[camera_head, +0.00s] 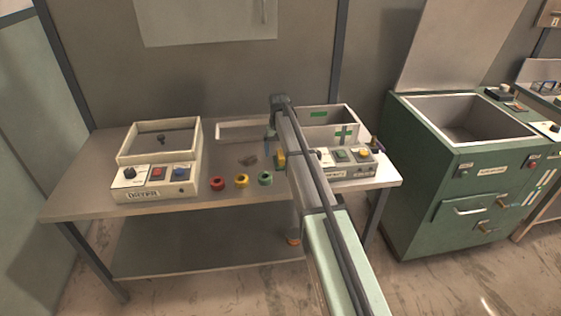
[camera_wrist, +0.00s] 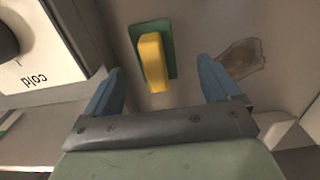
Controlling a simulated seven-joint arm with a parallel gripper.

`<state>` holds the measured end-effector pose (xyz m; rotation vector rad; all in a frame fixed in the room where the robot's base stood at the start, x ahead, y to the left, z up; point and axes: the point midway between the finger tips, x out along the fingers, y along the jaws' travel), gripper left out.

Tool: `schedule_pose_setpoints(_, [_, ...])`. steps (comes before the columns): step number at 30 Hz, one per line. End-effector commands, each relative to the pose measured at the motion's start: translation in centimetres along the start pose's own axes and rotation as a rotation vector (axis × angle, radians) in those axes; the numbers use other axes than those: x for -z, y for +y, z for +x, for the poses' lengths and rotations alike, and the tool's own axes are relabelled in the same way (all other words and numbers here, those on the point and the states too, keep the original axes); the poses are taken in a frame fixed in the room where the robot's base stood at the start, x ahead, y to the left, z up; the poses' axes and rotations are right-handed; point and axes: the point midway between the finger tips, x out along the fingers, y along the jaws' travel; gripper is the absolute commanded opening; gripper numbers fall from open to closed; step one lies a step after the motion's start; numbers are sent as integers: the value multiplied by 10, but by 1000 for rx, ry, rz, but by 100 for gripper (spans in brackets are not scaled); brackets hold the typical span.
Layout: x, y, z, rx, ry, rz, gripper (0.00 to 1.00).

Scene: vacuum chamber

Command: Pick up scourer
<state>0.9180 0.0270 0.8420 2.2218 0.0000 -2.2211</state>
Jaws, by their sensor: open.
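The scourer (camera_wrist: 152,62) is a yellow block on a green pad, lying on the table. In the wrist view it sits between and just beyond the blue fingertips of my gripper (camera_wrist: 160,78), with a gap on each side. My gripper is open and empty, pointing down over the table. In the head view the scourer (camera_head: 281,160) shows as a small yellow and green patch beside my arm, partly hidden. My gripper (camera_head: 269,146) is close to it there; the height between them is hard to tell.
A flat brown piece (camera_wrist: 242,58) lies right of the scourer. A white panel with a knob (camera_wrist: 35,50) is close on the left. Red (camera_head: 217,183), yellow (camera_head: 241,180) and green (camera_head: 265,178) rings lie at the table's front. A dryer box (camera_head: 156,185) stands left.

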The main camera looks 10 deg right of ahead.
Motion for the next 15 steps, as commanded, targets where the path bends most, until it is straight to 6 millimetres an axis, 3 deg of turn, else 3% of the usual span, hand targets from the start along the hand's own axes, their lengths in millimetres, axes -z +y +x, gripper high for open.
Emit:
schedule_pose_setpoints(9, [1, 7, 37, 0, -2, 0, 89])
schedule_pose_setpoints(15, [2, 7, 48, 0, 0, 0, 89])
